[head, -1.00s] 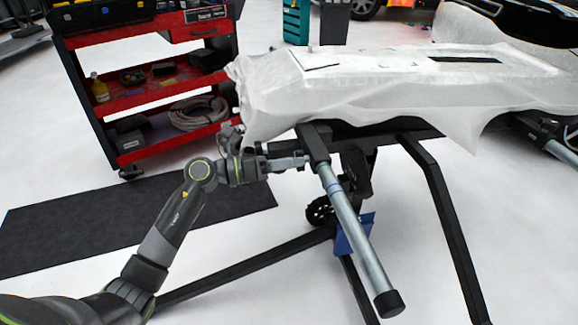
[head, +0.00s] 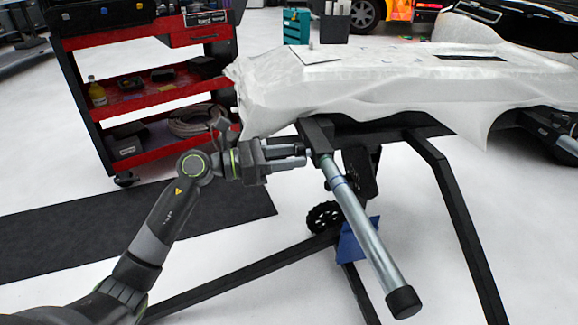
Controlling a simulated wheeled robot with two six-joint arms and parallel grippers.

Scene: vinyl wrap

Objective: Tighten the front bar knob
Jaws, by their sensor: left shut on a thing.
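A grey metal bar (head: 368,232) with a black end cap slopes toward me from a black bracket (head: 316,138) at the front end of the stand. My left gripper (head: 303,156) comes in from the left, and its fingertips are at the left side of this bracket. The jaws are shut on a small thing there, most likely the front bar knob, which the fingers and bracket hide. Both fingers show one above the other, pointing right. My right gripper is not in view.
A white-wrapped panel (head: 390,95) lies on the black stand (head: 455,215) above the bar. A black handwheel (head: 324,216) and blue piece (head: 357,242) sit below. A red and black tool cart (head: 145,98) stands behind left, near a dark mat (head: 60,235).

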